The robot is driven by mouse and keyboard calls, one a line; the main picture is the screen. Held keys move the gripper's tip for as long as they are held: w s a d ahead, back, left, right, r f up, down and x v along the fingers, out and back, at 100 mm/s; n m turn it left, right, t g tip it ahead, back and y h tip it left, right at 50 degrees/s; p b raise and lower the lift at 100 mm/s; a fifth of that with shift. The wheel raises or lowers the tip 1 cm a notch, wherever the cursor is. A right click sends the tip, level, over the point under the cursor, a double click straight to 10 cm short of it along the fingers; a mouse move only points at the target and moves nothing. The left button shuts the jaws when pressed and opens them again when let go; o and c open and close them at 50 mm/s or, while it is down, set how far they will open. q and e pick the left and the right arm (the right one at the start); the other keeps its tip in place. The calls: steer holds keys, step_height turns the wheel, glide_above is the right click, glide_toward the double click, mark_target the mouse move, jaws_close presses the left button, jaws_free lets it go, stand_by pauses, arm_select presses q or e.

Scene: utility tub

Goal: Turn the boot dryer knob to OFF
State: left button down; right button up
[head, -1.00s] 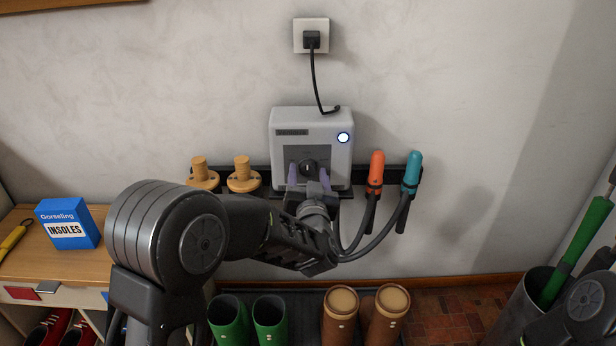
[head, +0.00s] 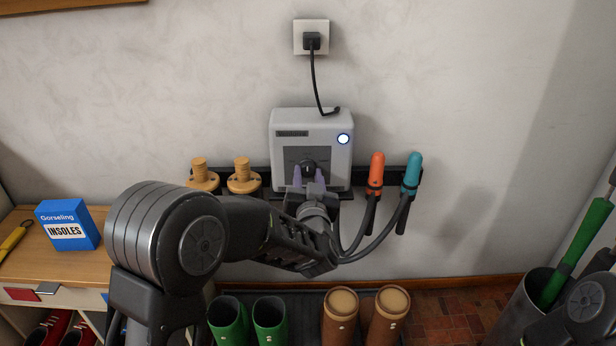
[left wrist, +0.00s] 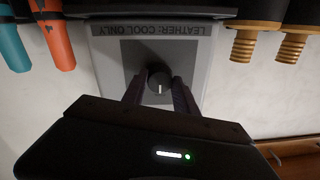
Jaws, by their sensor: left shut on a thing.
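The boot dryer (head: 284,122) is a light grey box on the wall with a lit white-blue round light (head: 343,139) at its upper right. Its dark round knob (head: 308,166) sits on a grey front panel. My left gripper (head: 309,174) is in front of the dryer, shut on the knob, with one finger on each side. The fingers also show in the left wrist view (left wrist: 159,92). My right gripper is out of view.
A power cord (head: 316,82) runs up to a socket (head: 311,25). Green boots (head: 229,318) and brown boots (head: 340,312) stand below.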

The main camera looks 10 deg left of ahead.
arm_select(q)
steer(key=shift+n, duration=0.3)
steer(key=n+b, duration=0.3)
steer(key=n, duration=0.1)
steer(key=shift+f, duration=0.15)
steer(key=n+b, duration=0.2)
steer(key=n, duration=0.1)
steer(key=n+b, duration=0.3)
steer(key=n, duration=0.1)
steer(key=shift+r+n+h+b, duration=0.25)
steer(key=shift+n+b, duration=0.4)
steer(key=shift+n, duration=0.35)
steer(key=shift+d, duration=0.1)
steer(key=c, duration=1)
jaws_free()
steer(key=shift+o, duration=0.2)
